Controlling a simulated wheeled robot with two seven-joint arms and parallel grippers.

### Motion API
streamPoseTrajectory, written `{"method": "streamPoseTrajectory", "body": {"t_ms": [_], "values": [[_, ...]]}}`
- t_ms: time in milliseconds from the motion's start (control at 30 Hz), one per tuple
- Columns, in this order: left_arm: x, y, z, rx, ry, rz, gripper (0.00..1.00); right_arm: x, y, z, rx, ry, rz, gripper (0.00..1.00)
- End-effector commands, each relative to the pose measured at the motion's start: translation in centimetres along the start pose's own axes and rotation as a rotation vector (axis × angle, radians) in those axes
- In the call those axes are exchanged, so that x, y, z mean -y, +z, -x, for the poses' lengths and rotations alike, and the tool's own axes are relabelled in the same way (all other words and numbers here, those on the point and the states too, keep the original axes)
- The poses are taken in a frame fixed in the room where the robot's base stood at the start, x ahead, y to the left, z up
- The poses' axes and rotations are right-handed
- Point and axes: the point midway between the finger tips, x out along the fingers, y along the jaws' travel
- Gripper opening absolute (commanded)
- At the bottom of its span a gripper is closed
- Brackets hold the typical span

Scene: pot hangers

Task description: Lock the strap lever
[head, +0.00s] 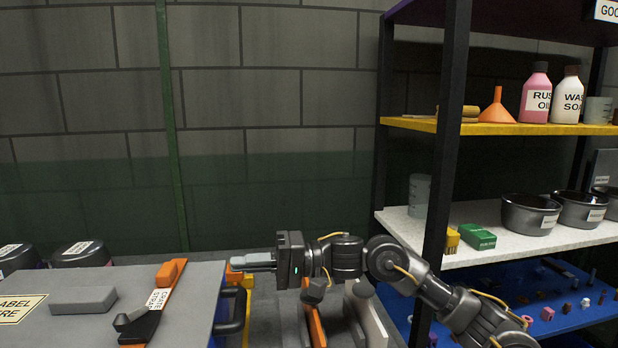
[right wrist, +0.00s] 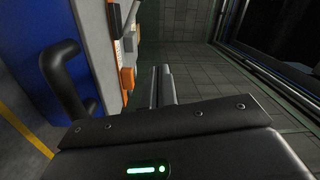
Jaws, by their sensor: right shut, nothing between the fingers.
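The grey-topped crate (head: 212,283) is at the lower left in the head view. Across its lid lies an orange strap (head: 170,272) with a white label partly reading "CRATE STRAP". A dark lever (head: 142,326) sits at the near end of the strap, looking tilted up; I cannot tell whether it is locked. My right gripper (head: 236,263) points left just beyond the crate's right edge, shut and empty. The right wrist view shows its closed fingers (right wrist: 163,86) beside orange parts (right wrist: 128,78), with a gap. My left gripper is not in view.
A black handle (head: 237,312) sticks out from the crate's blue side. A grey block (head: 82,300) lies on the lid. An orange bar (head: 315,326) and pale panels stand below my right arm. A shelf rack (head: 447,130) with bottles and bowls stands right.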

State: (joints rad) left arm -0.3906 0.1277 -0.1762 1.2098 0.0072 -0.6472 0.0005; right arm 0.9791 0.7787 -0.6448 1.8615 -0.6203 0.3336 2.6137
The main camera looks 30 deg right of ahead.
Motion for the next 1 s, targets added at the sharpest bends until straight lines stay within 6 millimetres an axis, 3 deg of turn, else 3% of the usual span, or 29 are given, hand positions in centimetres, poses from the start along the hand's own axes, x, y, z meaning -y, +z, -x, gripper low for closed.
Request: {"method": "streamPoseTrajectory", "body": {"t_ms": [600,1000], "values": [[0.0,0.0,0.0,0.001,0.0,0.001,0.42,7.5,-7.8,7.5,-0.331,-0.079,0.391,0.0],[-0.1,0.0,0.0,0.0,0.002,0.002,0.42,11.2,-10.6,11.9,-0.491,-0.087,0.567,0.0]]}}
